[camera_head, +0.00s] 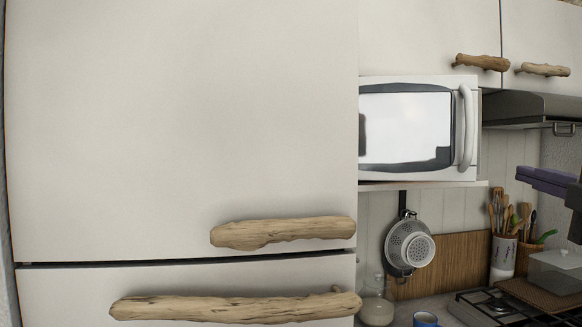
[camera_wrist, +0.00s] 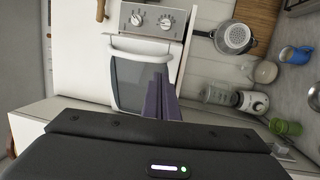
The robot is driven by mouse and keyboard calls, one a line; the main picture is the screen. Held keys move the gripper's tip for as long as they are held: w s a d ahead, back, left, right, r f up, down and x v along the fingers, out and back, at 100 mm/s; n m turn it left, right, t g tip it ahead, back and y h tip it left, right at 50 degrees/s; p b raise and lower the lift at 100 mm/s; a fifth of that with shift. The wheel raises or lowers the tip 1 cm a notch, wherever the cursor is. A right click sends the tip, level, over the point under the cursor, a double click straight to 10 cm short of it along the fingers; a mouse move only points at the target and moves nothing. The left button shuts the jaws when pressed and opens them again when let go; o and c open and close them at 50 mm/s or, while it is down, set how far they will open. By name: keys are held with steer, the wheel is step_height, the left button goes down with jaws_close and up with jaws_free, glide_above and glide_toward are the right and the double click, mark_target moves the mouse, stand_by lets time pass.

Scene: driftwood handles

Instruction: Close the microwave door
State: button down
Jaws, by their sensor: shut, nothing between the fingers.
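The white microwave (camera_head: 477,160) sits on a shelf right of the fridge, and it also shows turned sideways in the wrist view (camera_wrist: 187,35). Its door (camera_head: 420,83) has a large window and a pale handle (camera_head: 466,125) on the right side. The door looks partly open: in the head view it covers the knob panel, while in the wrist view the panel (camera_wrist: 152,20) shows beyond the handle (camera_wrist: 140,55). My gripper (camera_head: 519,173) is at the right edge of the head view, shut and empty. Its purple fingers (camera_wrist: 158,80) overlap the door in the wrist view; contact cannot be told.
A big white fridge (camera_head: 180,120) with driftwood handles fills the left. Cupboards (camera_head: 430,35) hang above the microwave and a range hood (camera_head: 525,107) is to its right. A colander (camera_head: 408,245) hangs below. Utensils (camera_head: 504,230) and a stove (camera_head: 500,307) are at lower right.

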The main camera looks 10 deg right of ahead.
mark_target(471, 158)
steer(key=w, duration=0.4)
steer(key=w+d+r, duration=0.1)
steer(key=w, duration=0.4)
steer(key=w+r, duration=0.1)
steer(key=w, duration=0.3)
steer(key=shift+w+d, duration=0.2)
steer(key=shift+d, duration=0.2)
